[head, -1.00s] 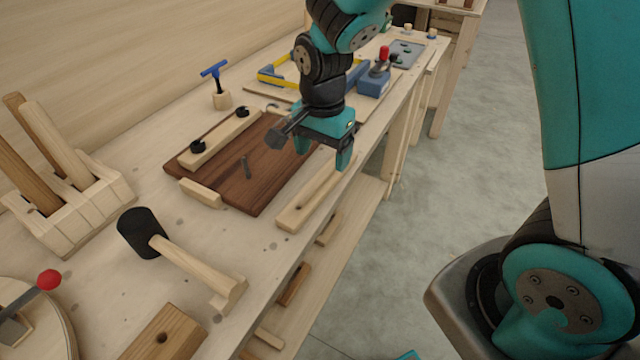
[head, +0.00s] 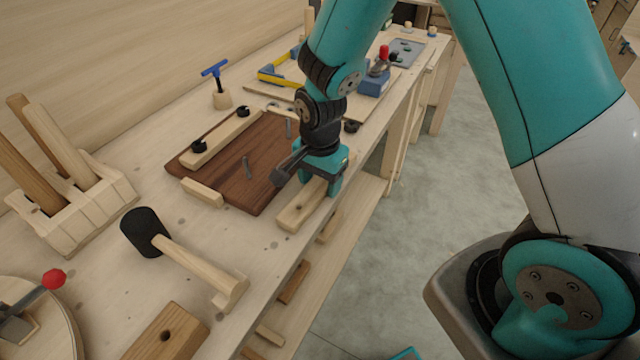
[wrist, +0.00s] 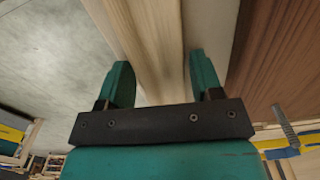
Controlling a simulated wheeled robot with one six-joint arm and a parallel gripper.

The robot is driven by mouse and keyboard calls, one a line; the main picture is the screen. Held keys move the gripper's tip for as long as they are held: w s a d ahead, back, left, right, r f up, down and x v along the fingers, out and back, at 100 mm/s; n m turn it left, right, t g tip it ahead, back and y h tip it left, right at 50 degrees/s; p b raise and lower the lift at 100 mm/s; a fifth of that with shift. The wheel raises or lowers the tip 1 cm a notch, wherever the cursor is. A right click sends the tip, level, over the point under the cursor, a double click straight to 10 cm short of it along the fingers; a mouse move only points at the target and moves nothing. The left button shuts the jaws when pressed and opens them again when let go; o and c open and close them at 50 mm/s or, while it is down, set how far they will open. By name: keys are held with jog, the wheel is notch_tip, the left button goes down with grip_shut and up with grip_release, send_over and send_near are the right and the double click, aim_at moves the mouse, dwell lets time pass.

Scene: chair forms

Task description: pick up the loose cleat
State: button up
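The loose cleat (head: 295,214) is a pale wooden strip lying along the front edge of the bench, beside the dark brown board (head: 225,187). My gripper (head: 320,186) points down over its far part. In the wrist view the cleat (wrist: 150,40) runs between the two teal fingers of my gripper (wrist: 163,78), one on each side. The fingers are apart, with a gap showing beside the right one; the left one is very close to the cleat. The cleat's far end is hidden by my gripper. Another cleat (head: 225,135) with black knobs lies on the board.
A mallet (head: 195,265) lies in front on the left. A black knob (head: 351,126) is beyond my gripper. Open floor (head: 420,190) lies right of the bench.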

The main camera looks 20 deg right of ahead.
aim_at(320, 182)
jog(key=c, duration=0.6)
jog(key=shift+c, duration=0.2)
notch_tip(320, 182, up, 20)
